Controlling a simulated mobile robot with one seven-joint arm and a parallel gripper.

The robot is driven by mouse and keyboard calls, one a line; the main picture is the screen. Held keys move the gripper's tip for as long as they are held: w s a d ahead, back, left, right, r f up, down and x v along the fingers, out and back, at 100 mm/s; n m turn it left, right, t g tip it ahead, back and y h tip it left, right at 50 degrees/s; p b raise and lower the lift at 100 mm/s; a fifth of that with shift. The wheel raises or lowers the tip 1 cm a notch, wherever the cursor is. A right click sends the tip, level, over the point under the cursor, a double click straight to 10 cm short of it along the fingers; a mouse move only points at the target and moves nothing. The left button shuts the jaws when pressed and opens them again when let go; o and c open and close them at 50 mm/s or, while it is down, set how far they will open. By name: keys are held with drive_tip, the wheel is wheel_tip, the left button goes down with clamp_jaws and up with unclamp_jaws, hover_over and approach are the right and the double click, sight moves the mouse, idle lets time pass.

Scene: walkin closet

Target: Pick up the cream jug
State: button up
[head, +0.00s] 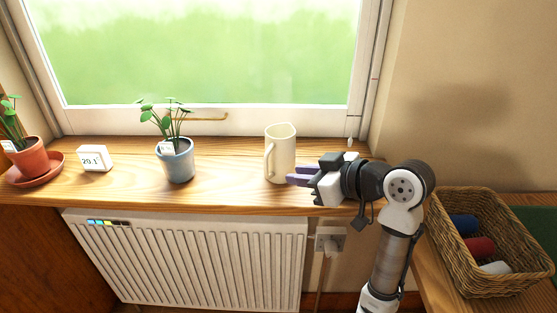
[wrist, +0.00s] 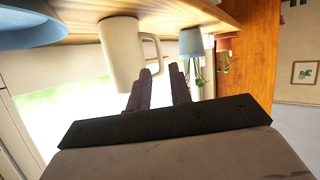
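The cream jug (head: 281,153) stands upright on the wooden windowsill, its handle on the left side in the head view. My gripper (head: 291,174) is just right of the jug, low near its body, with its purple fingers pointing left towards it. In the wrist view, which is turned over, the jug (wrist: 121,52) and its handle show beyond the fingers. The two fingertips (wrist: 160,72) are apart with nothing between them. I cannot tell whether a finger touches the jug.
A blue plant pot (head: 178,161), a white clock-like display (head: 94,158) and a terracotta pot (head: 27,154) stand left on the sill. A light-blue round object (wrist: 30,30) is near the jug in the wrist view. A wicker basket (head: 452,262) is at right; a radiator (head: 190,260) is below.

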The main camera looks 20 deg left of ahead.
sight(268, 172)
drive_tip(key=p+x, duration=0.1)
drive_tip(key=x, duration=0.5)
drive_tip(key=p+x, duration=0.1)
drive_tip(key=x, duration=0.5)
drive_tip(key=shift+w+a+f, duration=0.15)
drive_tip(key=shift+w+a, duration=0.05)
drive_tip(key=shift+w, duration=0.15)
drive_tip(key=shift+c, duration=0.2)
clamp_jaws()
